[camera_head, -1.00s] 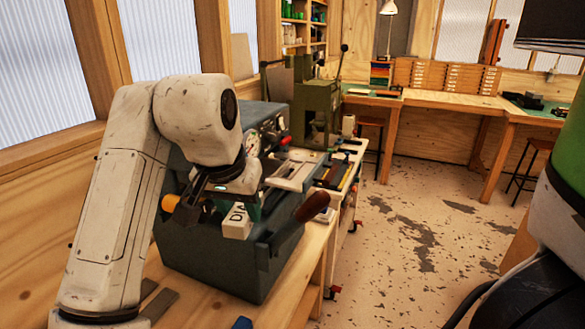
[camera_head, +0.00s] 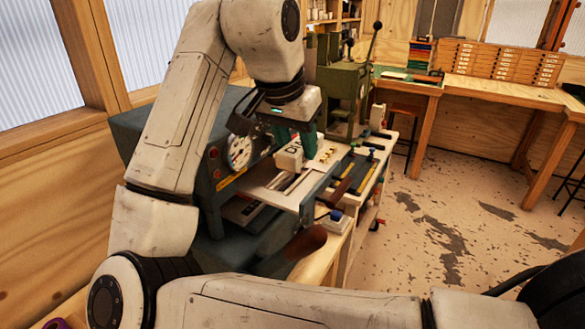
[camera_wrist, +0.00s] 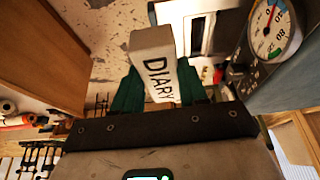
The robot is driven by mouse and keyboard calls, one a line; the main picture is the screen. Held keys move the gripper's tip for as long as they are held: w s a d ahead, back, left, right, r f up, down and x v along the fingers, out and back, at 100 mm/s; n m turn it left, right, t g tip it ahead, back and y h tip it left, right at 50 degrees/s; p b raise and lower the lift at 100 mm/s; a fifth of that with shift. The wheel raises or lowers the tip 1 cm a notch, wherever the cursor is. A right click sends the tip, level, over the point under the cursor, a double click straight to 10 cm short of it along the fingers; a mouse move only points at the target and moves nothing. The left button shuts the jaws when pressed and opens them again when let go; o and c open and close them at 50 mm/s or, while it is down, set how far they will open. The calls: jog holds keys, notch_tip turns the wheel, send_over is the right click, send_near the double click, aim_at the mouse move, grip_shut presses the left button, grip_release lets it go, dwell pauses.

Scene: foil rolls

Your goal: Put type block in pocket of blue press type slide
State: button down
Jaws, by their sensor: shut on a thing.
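The type block (camera_head: 288,158) is pale, with dark letters on one face. In the wrist view the block (camera_wrist: 155,62) reads DIARY. My gripper (camera_head: 293,139) has dark green fingers shut on the block and holds it above the press's front. The fingers also show on both sides of the block in the wrist view (camera_wrist: 160,88). The blue-grey press (camera_head: 205,182) has a round gauge on its front. Its pale type slide (camera_head: 262,193) sticks out below the block. I cannot make out the pocket clearly; the block and gripper cover part of that area.
A brown-handled lever (camera_head: 305,241) stands at the press's front. A white-topped cart (camera_head: 368,165) with tools lies to the right, and a green press (camera_head: 342,90) stands behind. The speckled floor (camera_head: 450,215) at right is open.

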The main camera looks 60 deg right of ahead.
jog(key=w+d+f+p, duration=0.1)
jog(key=w+d+f, duration=0.6)
jog(key=d+f, duration=0.3)
jog(key=shift+w+f+p, duration=0.3)
jog(key=shift+f, duration=0.85)
jog(key=shift+f, duration=0.35)
jog(key=shift+a+f, duration=0.1)
jog(key=shift+f, duration=0.15)
jog(key=c, duration=0.7)
grip_release()
jog(key=shift+s+f, duration=0.1)
jog(key=shift+f, duration=0.05)
jog(key=shift+o, duration=0.4)
jog(key=shift+r, duration=0.2)
jog(key=v, duration=1.3)
jog(key=shift+d+r+b, duration=0.1)
jog(key=shift+d+b, duration=0.2)
